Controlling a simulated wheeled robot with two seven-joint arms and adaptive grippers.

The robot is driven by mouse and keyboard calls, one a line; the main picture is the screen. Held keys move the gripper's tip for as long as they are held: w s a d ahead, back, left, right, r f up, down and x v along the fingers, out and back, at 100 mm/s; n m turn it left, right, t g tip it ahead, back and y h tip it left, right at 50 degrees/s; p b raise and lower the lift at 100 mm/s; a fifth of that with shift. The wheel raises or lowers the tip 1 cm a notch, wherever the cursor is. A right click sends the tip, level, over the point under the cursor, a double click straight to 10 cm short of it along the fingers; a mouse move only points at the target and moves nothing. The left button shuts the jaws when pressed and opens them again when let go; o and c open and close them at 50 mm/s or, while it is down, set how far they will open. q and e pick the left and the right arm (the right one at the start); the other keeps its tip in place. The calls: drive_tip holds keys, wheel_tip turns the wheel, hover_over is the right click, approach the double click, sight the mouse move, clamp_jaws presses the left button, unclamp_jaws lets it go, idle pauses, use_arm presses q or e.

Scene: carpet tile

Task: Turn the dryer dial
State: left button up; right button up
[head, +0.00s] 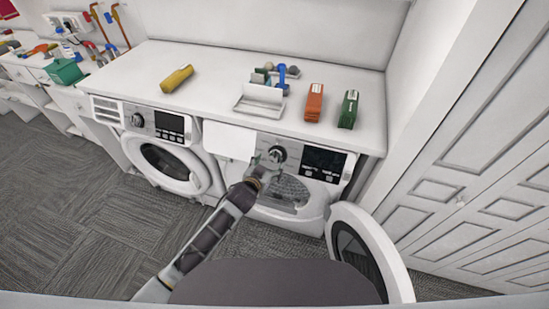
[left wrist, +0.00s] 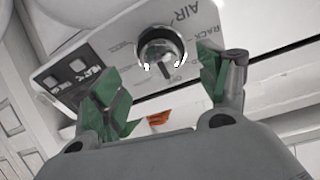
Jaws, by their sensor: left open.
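The dryer dial (head: 277,154) is a round metallic knob on the control panel of the right-hand machine. In the left wrist view the dial (left wrist: 161,46) has a chrome rim and sits amid printed labels, among them "AIR". My left gripper (head: 266,168) is close in front of the dial. In the left wrist view the gripper's green-padded fingers (left wrist: 163,84) are spread wide, with the dial showing beyond the gap between them. Nothing is held, and I see no clear contact with the dial. My right gripper is not in view.
The dryer's round door (head: 372,254) hangs open at the right. A white drawer front (head: 229,141) is left of the dial. A second machine (head: 160,150) stands at left. The countertop (head: 215,85) carries a yellow item (head: 176,78), red box (head: 314,102) and green box (head: 348,109).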

sight(274, 158)
use_arm(q)
drive_tip(key=shift+p+x, duration=0.35)
drive_tip(key=shift+x, duration=3)
drive_tip(key=c, duration=1)
